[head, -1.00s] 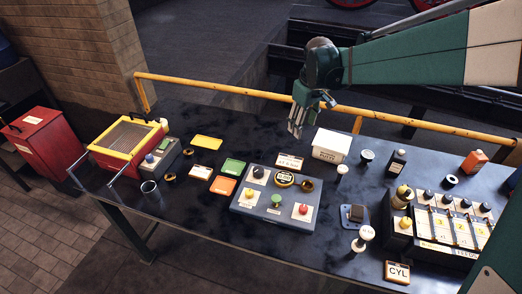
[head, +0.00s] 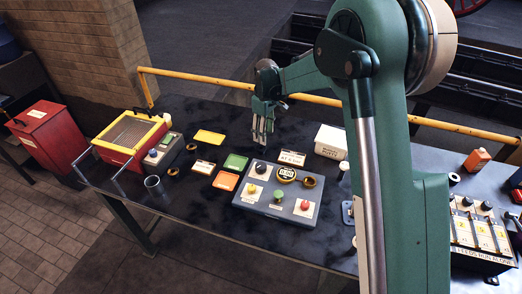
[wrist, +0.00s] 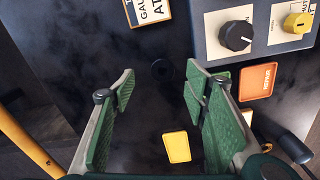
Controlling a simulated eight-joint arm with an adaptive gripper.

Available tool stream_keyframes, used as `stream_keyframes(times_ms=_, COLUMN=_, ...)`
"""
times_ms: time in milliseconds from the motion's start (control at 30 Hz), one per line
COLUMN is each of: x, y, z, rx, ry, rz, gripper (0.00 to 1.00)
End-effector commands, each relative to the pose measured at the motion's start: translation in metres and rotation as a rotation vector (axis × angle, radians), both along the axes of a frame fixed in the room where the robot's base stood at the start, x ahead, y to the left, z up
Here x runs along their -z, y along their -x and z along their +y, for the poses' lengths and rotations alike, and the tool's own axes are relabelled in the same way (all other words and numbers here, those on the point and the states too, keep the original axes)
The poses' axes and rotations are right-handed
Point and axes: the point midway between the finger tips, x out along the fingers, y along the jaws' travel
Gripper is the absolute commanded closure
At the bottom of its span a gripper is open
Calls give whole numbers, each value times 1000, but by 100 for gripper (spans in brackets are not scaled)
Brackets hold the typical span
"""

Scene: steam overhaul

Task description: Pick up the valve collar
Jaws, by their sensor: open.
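Small brass-coloured rings stand on the bench at left in the head view, one (head: 171,172) beside the grey cup and another (head: 191,147) near the switch box. A third brass ring (head: 310,181) sits on the grey control panel. I cannot tell which ring is the valve collar. My gripper (head: 262,139) hangs above the bench behind the control panel, apart from these rings. In the wrist view my gripper (wrist: 165,85) is open and empty. A dark round thing (wrist: 165,69) shows on the dark bench between its fingers; I cannot tell what it is.
The control panel (head: 275,208) has knobs and buttons. Yellow (head: 209,137), green (head: 235,162) and orange (head: 225,181) plates lie left of it. A white box (head: 331,141) stands to the right. A yellow rail (head: 200,83) runs behind the bench.

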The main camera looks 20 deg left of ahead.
Motion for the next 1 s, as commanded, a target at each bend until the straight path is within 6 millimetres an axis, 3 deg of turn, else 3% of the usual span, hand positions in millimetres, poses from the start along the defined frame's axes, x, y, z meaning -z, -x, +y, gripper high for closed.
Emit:
stream_keyframes(times_ms=233, x=17, y=-1, z=15, rx=-32, ry=8, rz=12, gripper=54)
stream_keyframes(times_ms=633, x=19, y=-1, z=16, rx=-33, ry=8, rz=13, gripper=54)
stream_keyframes(times_ms=1000, x=43, y=-1, z=16, rx=-33, ry=8, rz=13, gripper=54)
